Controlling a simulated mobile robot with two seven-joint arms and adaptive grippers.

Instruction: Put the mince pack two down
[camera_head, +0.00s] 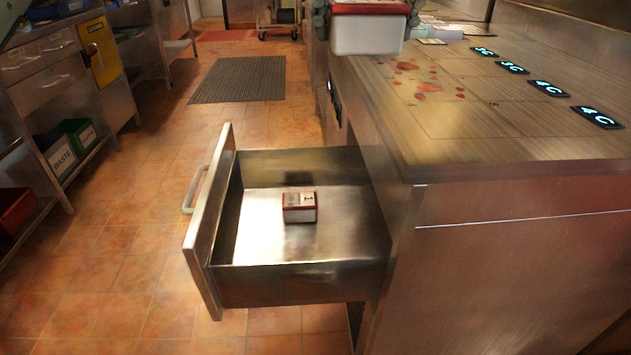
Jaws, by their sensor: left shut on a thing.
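My left gripper (368,14) is at the top edge, with a finger on each side of a white pack with a red rim (366,36). It is shut on this pack and holds it up, above and beyond the open drawer and beside the counter edge. The held pack's top is cut off, and no number shows on it. A second small pack (299,214), white with a red rim and a printed label, lies on the bottom of the open steel drawer (300,283). My right gripper is not in view.
The drawer has bare floor around its one pack. The steel counter (500,140) on the right bears red stains and several lit "C" tiles. A dark mat (240,80) lies on the tiled floor. Shelves with a "WASTE" bin (60,158) stand at the left.

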